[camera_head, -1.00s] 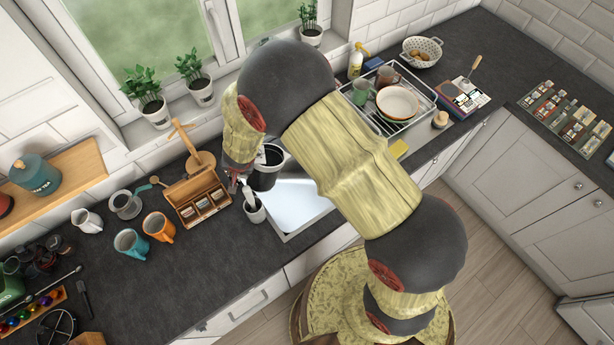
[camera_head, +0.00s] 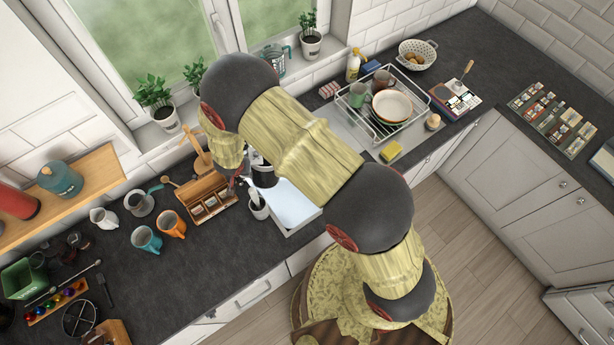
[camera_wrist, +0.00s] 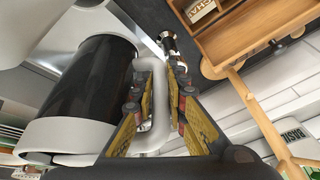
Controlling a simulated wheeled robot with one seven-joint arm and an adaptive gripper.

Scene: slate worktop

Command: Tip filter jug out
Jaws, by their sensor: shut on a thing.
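The filter jug (camera_wrist: 88,85), with a dark body and a pale grey rim and handle, fills the left of the wrist view. My gripper (camera_wrist: 158,95) is shut on its pale handle. In the head view the jug (camera_head: 263,174) is off the worktop at the left end of the sink (camera_head: 292,208), mostly hidden by my arm. My gripper (camera_head: 238,180) is beside it on the left, also partly hidden. I cannot tell how far the jug is tilted, and its contents are not visible.
A pale cup (camera_head: 258,207) with a brush stands close by at the sink's left edge. A wooden tea box (camera_head: 206,197) is just left of my gripper. Orange (camera_head: 172,224) and teal (camera_head: 146,239) mugs stand further left. A dish rack (camera_head: 385,105) is right of the sink.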

